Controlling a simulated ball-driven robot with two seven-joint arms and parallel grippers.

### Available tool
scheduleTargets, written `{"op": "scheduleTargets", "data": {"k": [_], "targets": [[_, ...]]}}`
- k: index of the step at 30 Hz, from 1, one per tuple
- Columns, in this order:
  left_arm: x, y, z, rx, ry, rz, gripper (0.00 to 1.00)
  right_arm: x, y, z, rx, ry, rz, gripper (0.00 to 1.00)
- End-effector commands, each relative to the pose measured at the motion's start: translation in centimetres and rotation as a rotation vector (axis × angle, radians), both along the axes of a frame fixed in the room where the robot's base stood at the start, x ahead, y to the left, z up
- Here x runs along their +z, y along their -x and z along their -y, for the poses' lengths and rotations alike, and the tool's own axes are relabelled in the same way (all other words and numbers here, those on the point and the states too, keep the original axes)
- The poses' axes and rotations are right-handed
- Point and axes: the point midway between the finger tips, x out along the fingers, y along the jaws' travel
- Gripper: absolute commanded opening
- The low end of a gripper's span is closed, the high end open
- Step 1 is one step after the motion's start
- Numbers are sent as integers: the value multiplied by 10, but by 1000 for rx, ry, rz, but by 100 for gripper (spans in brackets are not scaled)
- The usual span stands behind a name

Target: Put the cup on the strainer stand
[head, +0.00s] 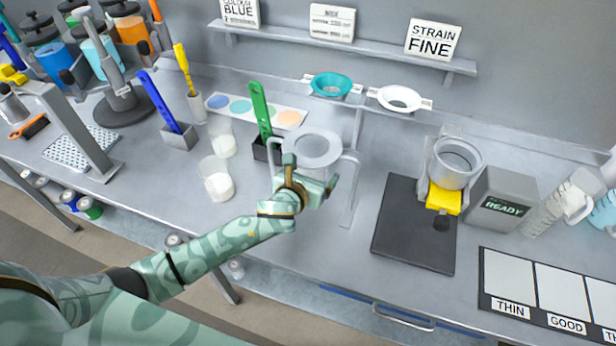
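The strainer stand (351,186) is a grey frame with a round ring at the top, standing mid-bench. My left gripper (311,172) is at the stand's front, with its fingers apart and nothing seen between them. It hides part of the stand. A grey metal cup (457,164) is at the right, above a yellow part (443,198) on a black mat (398,229). I cannot tell which cup is meant. My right gripper is not in view.
A teal strainer (332,84) and a white strainer (399,97) sit at the back. A green-handled tool (260,108) stands close behind the gripper. A grey READY box (503,198) and labelled panels (508,282) are at the right. The front bench between stand and mat is clear.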

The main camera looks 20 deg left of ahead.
Motion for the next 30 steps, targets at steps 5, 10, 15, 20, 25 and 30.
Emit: {"op": "scheduleTargets", "data": {"k": [5, 10, 15, 20, 25, 30], "targets": [[6, 23, -2, -3, -4, -24, 87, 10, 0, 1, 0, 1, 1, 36], [27, 61, -7, -2, -2, -18, 87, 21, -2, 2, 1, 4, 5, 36], [41, 94, -10, -1, -2, -14, 87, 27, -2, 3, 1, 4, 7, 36], [48, 110, -13, 0, -1, -11, 87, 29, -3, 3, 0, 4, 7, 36], [50, 113, -13, 1, -2, -10, 87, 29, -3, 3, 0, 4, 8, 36], [50, 113, -13, 1, -2, -9, 87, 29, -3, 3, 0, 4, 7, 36]]}}
